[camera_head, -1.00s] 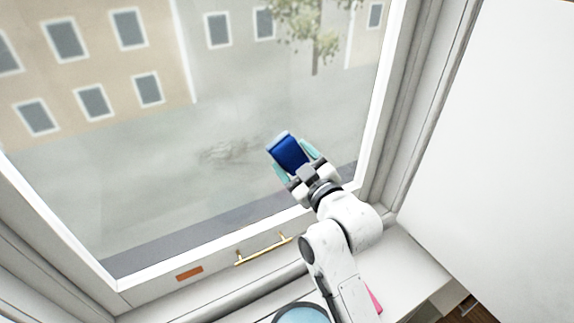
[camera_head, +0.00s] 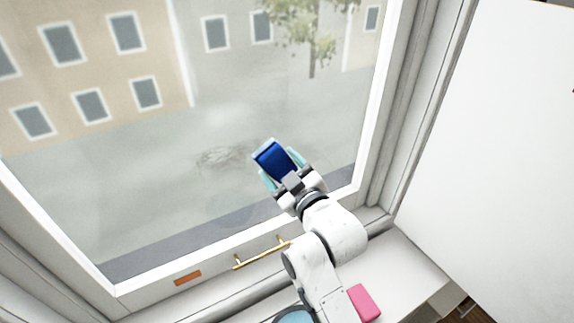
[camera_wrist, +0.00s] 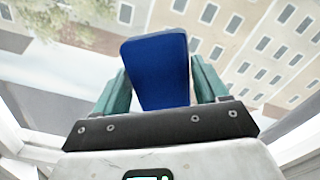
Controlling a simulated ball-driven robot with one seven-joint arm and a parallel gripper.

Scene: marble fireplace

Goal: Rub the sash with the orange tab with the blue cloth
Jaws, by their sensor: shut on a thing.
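The sash with the orange tab is a white-framed window; its orange tab (camera_head: 188,278) is on the bottom rail, left of a brass handle (camera_head: 261,252). Its glass (camera_head: 130,190) looks hazy, with a greyish smudge (camera_head: 222,157) near the middle. My gripper (camera_head: 280,170) is in front of the lower right part of the glass, right of the smudge. It is shut on the blue cloth (camera_head: 271,158), a folded blue pad. In the wrist view the blue cloth (camera_wrist: 158,72) sits between the teal fingers. I cannot tell whether the cloth touches the glass.
A pink block (camera_head: 364,302) lies on the white sill (camera_head: 405,275) beside my arm. A round light-blue thing (camera_head: 296,316) shows at the bottom edge, partly cut off. A large white panel (camera_head: 490,150) stands at the right.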

